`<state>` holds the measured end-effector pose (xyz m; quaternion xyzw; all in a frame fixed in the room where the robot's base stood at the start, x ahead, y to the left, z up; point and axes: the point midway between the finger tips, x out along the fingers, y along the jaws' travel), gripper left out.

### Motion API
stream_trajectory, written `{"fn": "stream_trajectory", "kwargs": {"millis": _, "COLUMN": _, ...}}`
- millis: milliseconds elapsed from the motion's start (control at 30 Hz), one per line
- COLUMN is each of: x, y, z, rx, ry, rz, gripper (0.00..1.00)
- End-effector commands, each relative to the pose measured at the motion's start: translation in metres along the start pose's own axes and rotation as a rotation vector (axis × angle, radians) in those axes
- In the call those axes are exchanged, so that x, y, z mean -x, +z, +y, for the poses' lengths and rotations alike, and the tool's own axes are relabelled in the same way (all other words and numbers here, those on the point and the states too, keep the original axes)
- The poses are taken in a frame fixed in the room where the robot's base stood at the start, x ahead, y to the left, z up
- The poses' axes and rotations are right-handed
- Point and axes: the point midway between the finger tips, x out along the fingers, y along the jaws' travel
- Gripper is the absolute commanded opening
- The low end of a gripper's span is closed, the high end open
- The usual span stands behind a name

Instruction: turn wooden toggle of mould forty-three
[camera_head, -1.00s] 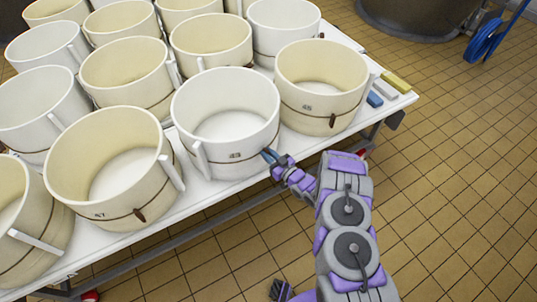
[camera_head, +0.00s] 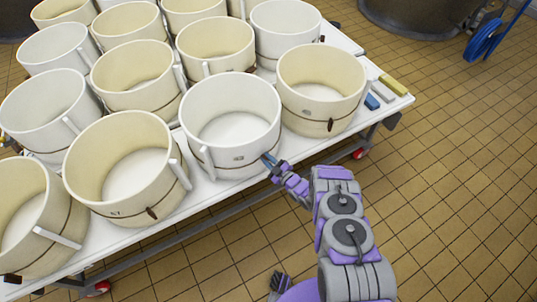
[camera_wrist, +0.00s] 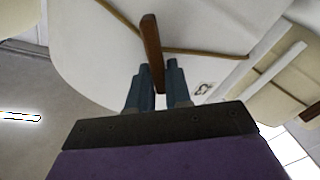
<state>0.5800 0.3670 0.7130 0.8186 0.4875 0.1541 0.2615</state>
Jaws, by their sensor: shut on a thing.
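Mould forty-three (camera_head: 222,150) is a white round tub at the table's front edge, with a small number label and a thin cord around it. Its wooden toggle (camera_wrist: 150,35) is a brown peg on the cord in the wrist view, standing nearly upright with a slight tilt. My gripper (camera_wrist: 158,75) has its two blue-grey fingers closed around the toggle's lower end. In the head view my gripper (camera_head: 270,162) is at the mould's right front side and hides the toggle there.
Mould forty-five (camera_head: 312,105) stands close on the right and mould forty-seven (camera_head: 100,190) on the left, each with its own toggle. More moulds crowd behind on the white table (camera_head: 215,188). Blue, grey and yellow blocks (camera_head: 383,91) lie at the right corner.

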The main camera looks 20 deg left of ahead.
Motion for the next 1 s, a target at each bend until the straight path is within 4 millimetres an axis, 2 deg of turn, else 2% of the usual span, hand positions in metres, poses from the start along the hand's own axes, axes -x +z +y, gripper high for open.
{"fn": "stream_trajectory", "kwargs": {"millis": 600, "x": -0.001, "y": 0.005, "z": -0.014, "rx": 0.580, "ry": 0.000, "rz": 0.001, "gripper": 0.00}}
{"fn": "stream_trajectory", "kwargs": {"millis": 1000, "x": -0.001, "y": 0.009, "z": -0.020, "rx": 0.862, "ry": -0.003, "rz": 0.002, "gripper": 0.00}}
